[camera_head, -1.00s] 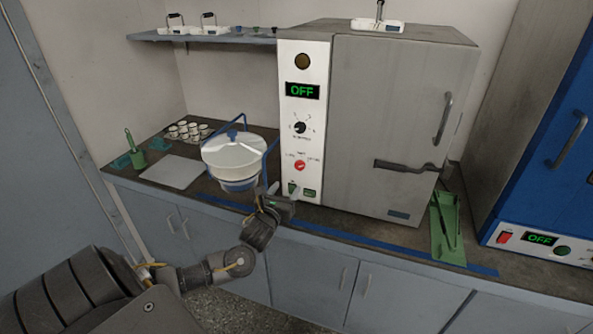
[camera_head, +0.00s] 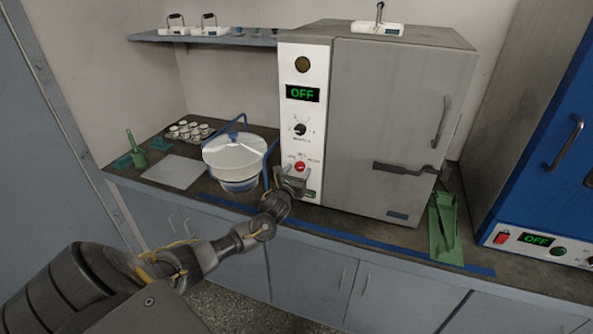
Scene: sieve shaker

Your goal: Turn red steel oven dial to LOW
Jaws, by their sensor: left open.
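The steel oven (camera_head: 385,120) stands on the counter with a white control panel (camera_head: 302,72) on its left side. Its display (camera_head: 303,94) reads OFF in green. The red dial (camera_head: 300,167) is low on the panel, below a black dial (camera_head: 300,129). The small labels around the red dial are too blurred to read. My left gripper (camera_head: 291,176) is open, just below the red dial and in front of the lower panel. It hides part of the panel's bottom. I cannot tell whether it touches the dial. My right gripper is not in view.
A white sieve shaker (camera_head: 234,155) with blue posts stands close left of my gripper. A green tray (camera_head: 443,228) lies right of the oven. A blue oven (camera_head: 545,150) stands at the far right, its display also OFF. Small cups (camera_head: 187,130) sit at the back left.

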